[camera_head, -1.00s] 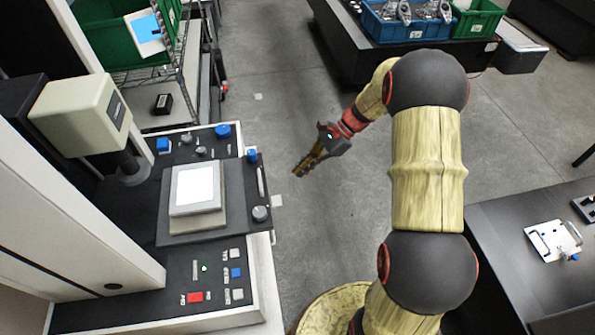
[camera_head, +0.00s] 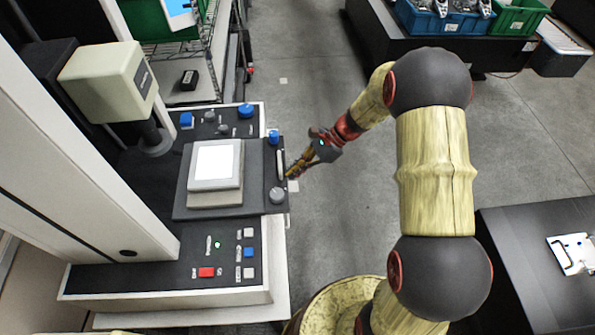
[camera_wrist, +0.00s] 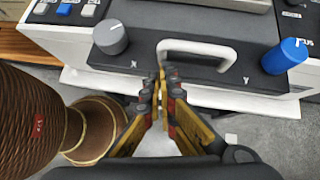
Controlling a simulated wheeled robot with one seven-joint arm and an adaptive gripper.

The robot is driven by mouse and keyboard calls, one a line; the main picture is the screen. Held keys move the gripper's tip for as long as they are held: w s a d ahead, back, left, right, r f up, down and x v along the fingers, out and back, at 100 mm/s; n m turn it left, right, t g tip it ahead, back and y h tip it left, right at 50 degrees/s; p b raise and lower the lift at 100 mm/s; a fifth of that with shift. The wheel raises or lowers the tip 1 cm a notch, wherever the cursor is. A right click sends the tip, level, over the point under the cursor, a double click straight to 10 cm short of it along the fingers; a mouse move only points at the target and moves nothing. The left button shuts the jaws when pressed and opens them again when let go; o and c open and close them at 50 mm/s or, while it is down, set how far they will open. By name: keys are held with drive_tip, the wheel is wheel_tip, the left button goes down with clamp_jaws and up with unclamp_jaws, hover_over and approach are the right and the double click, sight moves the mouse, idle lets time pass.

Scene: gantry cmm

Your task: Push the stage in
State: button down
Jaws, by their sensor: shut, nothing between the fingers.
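The stage (camera_head: 262,183) is a dark plate on the measuring machine, with a raised block and a white square top (camera_head: 215,165). Its right end juts out past the machine's base. A pale bar handle (camera_head: 281,166) stands on that end, between a grey knob (camera_head: 277,195) and a blue knob (camera_head: 273,137). My gripper (camera_head: 292,173) is shut and empty, its tips close to the stage's right edge. In the wrist view the shut fingertips (camera_wrist: 162,78) show in front of the white handle (camera_wrist: 198,52). Whether they touch it I cannot tell.
The machine's column (camera_head: 85,175) and beige head (camera_head: 108,82) stand left of the stage. A front panel (camera_head: 215,262) carries red, blue and white buttons. A wire rack stands behind, and a dark table (camera_head: 530,240) is at right.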

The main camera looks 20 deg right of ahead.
sight(255, 179)
drive_tip(key=w+a, duration=0.1)
drive_tip(key=a, duration=0.3)
drive_tip(key=a+p, duration=0.1)
drive_tip(key=a, duration=0.4)
drive_tip(key=w+a, duration=0.1)
drive_tip(key=a, duration=0.4)
drive_tip(key=shift+w, duration=0.35)
drive_tip(key=shift+d, duration=0.2)
drive_tip(key=shift+d+p, duration=0.3)
drive_tip(key=d, duration=0.3)
drive_tip(key=shift+d, duration=0.1)
drive_tip(key=p+v, duration=0.1)
drive_tip(key=v, duration=0.9)
drive_tip(key=shift+d+p, duration=0.1)
drive_tip(key=shift+p, duration=0.2)
drive_tip(key=shift+f, duration=0.1)
